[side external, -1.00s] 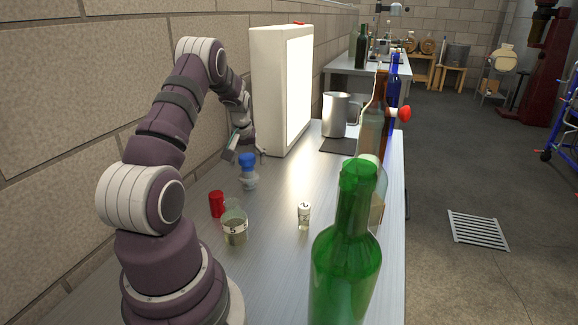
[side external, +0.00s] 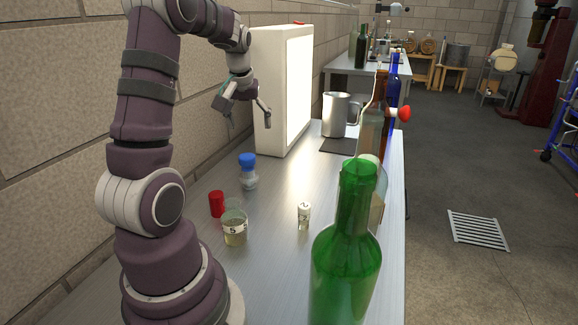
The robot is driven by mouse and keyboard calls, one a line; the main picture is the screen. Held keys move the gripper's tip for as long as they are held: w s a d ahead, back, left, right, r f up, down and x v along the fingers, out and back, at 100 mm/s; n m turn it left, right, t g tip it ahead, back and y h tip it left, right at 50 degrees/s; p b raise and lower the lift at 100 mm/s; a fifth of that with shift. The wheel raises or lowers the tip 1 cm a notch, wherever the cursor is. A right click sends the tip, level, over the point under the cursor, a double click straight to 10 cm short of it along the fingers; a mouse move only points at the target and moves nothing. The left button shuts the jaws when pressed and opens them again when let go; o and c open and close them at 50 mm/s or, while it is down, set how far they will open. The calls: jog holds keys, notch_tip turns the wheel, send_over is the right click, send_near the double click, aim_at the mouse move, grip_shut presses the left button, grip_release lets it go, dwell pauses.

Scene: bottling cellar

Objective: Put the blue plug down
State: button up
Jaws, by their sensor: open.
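The blue plug (side external: 247,160) sits at the top of a small pale bottle (side external: 249,181) that stands upright on the bench. From this angle I cannot tell how far the plug is seated. My gripper (side external: 248,121) is open and empty, with its fingers apart. It hangs above the plug, apart from it, in front of the light box.
A red cap (side external: 216,204), a labelled glass beaker (side external: 235,229) and a small labelled vial (side external: 304,215) stand on the metal bench (side external: 275,260). The tall white light box (side external: 270,90) stands behind. Green bottle (side external: 346,260) and steel jug (side external: 337,114) flank the right side.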

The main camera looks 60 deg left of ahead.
jog(key=w+d+r+m+t+h, duration=0.1)
jog(key=d+r+m, duration=0.1)
jog(key=d, duration=0.4)
jog(key=w+d+r+m+t, duration=0.1)
jog(key=w+d+m, duration=0.15)
jog(key=d, duration=0.35)
jog(key=s+d+m+h, duration=0.1)
jog(key=s+d+m, duration=0.2)
jog(key=d, duration=0.4)
jog(key=s+d+m+t+h, duration=0.1)
jog(key=s+d+m, duration=0.3)
jog(key=d, duration=0.4)
jog(key=shift+f+m+h, duration=0.3)
jog(key=shift+m+h, duration=0.2)
jog(key=shift+m, duration=0.15)
